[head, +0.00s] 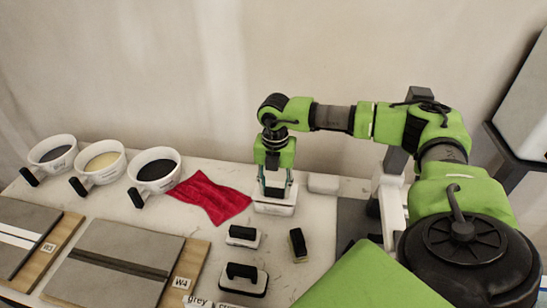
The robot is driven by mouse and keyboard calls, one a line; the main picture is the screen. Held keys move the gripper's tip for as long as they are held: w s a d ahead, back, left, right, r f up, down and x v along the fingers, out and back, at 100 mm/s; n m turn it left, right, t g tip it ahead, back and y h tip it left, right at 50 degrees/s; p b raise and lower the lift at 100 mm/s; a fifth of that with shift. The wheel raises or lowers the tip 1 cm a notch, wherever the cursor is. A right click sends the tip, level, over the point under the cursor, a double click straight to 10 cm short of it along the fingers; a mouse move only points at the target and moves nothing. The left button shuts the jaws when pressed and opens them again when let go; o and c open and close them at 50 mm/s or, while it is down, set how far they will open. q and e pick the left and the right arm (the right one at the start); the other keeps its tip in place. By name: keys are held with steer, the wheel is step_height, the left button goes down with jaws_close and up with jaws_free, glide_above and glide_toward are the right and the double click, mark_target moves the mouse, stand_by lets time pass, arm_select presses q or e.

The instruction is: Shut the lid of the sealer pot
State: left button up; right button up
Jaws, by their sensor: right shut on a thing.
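A low white box-like pot (274,209) with small dark lettering, likely the sealer pot, stands at the back of the worktop, right of the red cloth. My right gripper (273,187) points straight down onto it, its fingers closed on a part at its top. The fingers cover that part, so I cannot tell whether it is the lid or how far the lid is open. My left gripper is not in view.
Three white bowls (101,167) with black handles stand at the back left. A red cloth (212,196) lies beside the pot. Black-and-white hand tools (243,278) lie in front. Tile boards (112,268) fill the front left. A small white block (323,184) sits right of the pot.

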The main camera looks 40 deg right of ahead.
steer(key=shift+s+a+f+b, duration=0.2)
steer(key=shift+a+f, duration=0.05)
steer(key=shift+f, duration=0.2)
steer(key=shift+s+a+f+b, duration=0.15)
steer(key=shift+a+f+b, duration=0.05)
steer(key=shift+f, duration=0.2)
steer(key=shift+s+a, duration=0.1)
steer(key=shift+s, duration=0.05)
steer(key=shift+f, duration=0.1)
steer(key=o, duration=0.8)
steer(key=shift+f, duration=0.1)
step_height(320, 180, up, 2)
steer(key=shift+p, duration=0.65)
steer(key=shift+w+r+p, duration=0.2)
steer(key=shift+r+p, duration=1.9)
steer(key=shift+r, duration=1.15)
steer(key=shift+d, duration=0.2)
